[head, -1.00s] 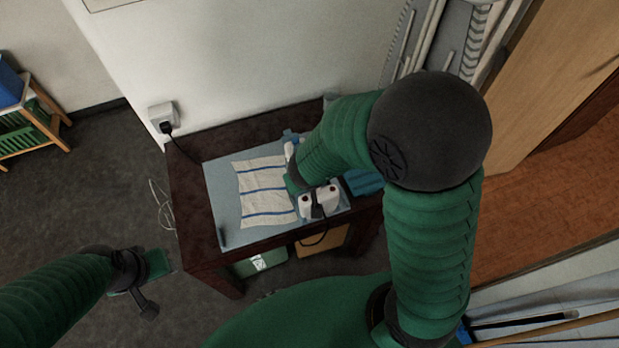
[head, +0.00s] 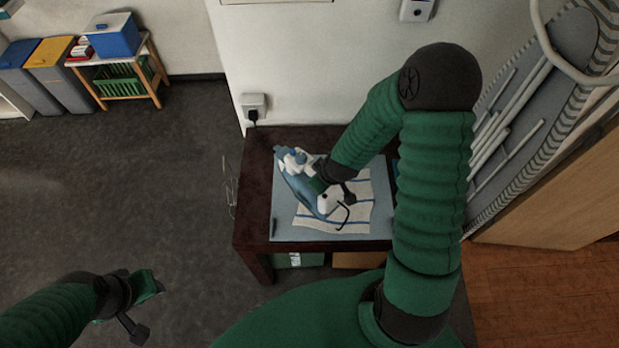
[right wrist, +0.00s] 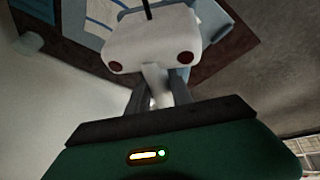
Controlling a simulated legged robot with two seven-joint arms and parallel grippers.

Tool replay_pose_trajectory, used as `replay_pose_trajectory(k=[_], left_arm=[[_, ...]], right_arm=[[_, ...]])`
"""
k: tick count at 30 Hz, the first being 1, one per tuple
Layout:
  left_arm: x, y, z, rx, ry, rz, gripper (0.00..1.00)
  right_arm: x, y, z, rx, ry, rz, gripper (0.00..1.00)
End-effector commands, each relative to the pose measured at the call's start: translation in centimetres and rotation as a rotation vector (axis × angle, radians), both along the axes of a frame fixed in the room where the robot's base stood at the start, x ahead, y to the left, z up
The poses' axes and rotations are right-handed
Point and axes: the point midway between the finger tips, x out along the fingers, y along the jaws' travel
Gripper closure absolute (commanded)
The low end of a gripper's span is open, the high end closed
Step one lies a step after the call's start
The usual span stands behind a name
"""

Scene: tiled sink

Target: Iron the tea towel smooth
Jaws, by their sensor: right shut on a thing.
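A white and blue iron (head: 325,203) is held by its handle in my right gripper (head: 316,178), over the left part of the tea towel. In the right wrist view the white heel of the iron (right wrist: 150,48) with two red spots fills the upper middle, and the fingers close around its white handle. The white tea towel (head: 357,217) with blue stripes lies on a light blue mat (head: 284,222). I cannot tell whether the iron touches the cloth. My left gripper (head: 150,288) hangs empty over the floor at lower left; its jaw opening is unclear.
The mat lies on a dark brown table (head: 254,190) against the wall. A plugged wall socket (head: 253,106) is behind its left corner. A folded ironing board (head: 535,110) leans at the right. My right arm hides the table's right side.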

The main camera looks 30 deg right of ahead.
Motion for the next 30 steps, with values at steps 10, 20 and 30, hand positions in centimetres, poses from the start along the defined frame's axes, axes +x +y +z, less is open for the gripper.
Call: replay_pose_trajectory(k=[10, 20, 30], left_arm=[[0.0, 0.0, 7.8, 0.000, 0.000, 0.001, 0.64], [0.0, 0.0, 9.9, 0.000, 0.000, 0.001, 0.64], [0.0, 0.0, 7.1, 0.000, 0.000, 0.001, 0.64]], right_arm=[[-2.7, -3.3, -2.4, 0.007, -0.002, 0.368, 1.00], [-4.9, -2.1, -4.1, 0.007, -0.004, 0.535, 1.00], [-4.9, -2.0, -7.5, 0.007, -0.005, 0.536, 1.00]])
